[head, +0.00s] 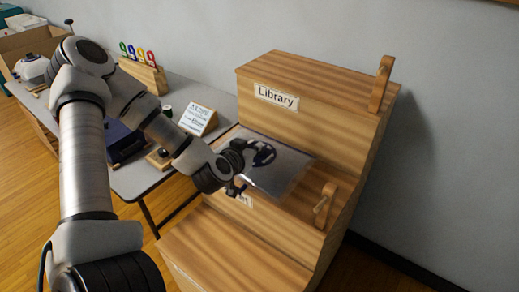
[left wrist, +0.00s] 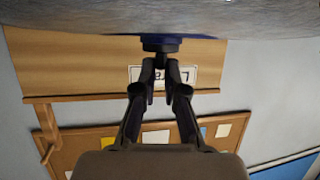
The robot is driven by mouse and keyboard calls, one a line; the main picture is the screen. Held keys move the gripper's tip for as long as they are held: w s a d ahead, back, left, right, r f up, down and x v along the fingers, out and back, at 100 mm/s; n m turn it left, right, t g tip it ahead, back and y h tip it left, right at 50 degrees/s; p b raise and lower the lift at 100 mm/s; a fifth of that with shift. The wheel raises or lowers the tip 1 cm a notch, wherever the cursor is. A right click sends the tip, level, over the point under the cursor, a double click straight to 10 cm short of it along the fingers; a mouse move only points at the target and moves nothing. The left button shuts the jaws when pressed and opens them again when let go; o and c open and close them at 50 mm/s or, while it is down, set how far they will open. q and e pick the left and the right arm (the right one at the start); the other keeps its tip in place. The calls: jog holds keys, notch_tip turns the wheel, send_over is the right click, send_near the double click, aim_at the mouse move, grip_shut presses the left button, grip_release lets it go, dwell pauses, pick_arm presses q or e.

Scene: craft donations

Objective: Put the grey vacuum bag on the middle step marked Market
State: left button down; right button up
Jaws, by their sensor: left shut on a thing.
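The grey vacuum bag (head: 287,173) is a flat, shiny sheet with a dark blue round part near its middle. It is over the middle step of the wooden stepped stand (head: 235,240); whether it rests on the wood cannot be told. My left gripper (head: 240,168) is at the bag's left side, shut on it. In the left wrist view the bag (left wrist: 100,18) fills the top edge, and the gripper's fingers (left wrist: 160,72) meet at its dark blue part. The middle step's label (head: 244,200) is mostly hidden by the gripper. My right gripper is out of view.
The top step is bare above its Library label (head: 276,96), and the lowest step looks clear. Wooden uprights (head: 381,84) (head: 324,205) stand at the right ends of the upper steps. Left, a grey table (head: 150,182) holds a card sign (head: 198,119) and colored hooks (head: 138,52).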

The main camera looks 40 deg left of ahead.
pick_arm(q)
jog(key=w+a, duration=0.2)
jog(key=w, duration=0.1)
jog(key=w+a, duration=0.1)
jog(key=w, duration=0.1)
jog(key=shift+w+f, duration=0.15)
jog(key=shift+w, duration=0.1)
notch_tip(320, 180, down, 4)
jog(key=shift+w+a+r+b, duration=0.1)
jog(key=shift+r+b, duration=0.15)
jog(key=shift+b, duration=0.55)
jog(key=shift+w, duration=0.1)
jog(key=shift+f, duration=0.2)
jog(key=c, duration=1.2)
grip_release()
jog(key=shift+c, duration=0.2)
